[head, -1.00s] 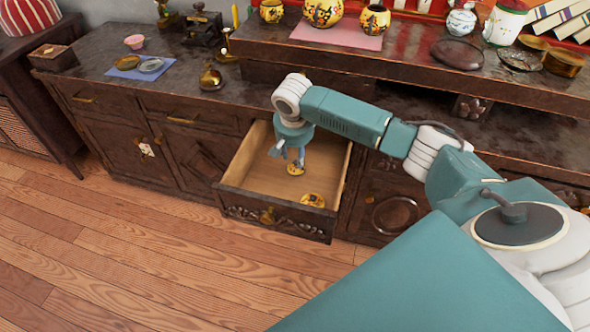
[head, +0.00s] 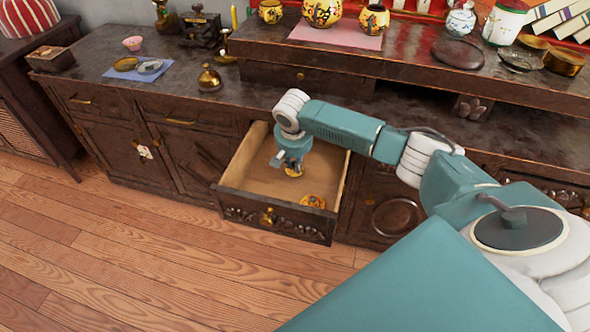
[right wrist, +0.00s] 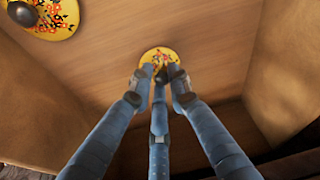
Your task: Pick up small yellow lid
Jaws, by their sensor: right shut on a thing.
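The small yellow lid (head: 295,173) with a flowered pattern is in the open drawer (head: 255,216). My right gripper (head: 290,165) is over it, fingers pointing down. In the right wrist view the three fingers (right wrist: 159,76) are shut around the dark knob of the small lid (right wrist: 155,54). The lid seems to be at the drawer floor; I cannot tell whether it is lifted. A larger yellow lid (head: 313,201) lies nearer the drawer front. It also shows at the top left of the right wrist view (right wrist: 52,22). My left gripper is not in view.
The drawer walls surround my right gripper closely. On the cabinet top stand a brass vase (head: 209,79), a blue cloth (head: 140,69) with small dishes and a pink cup (head: 132,43). Yellow flowered pots (head: 322,12) stand on the raised shelf. The floor in front is clear.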

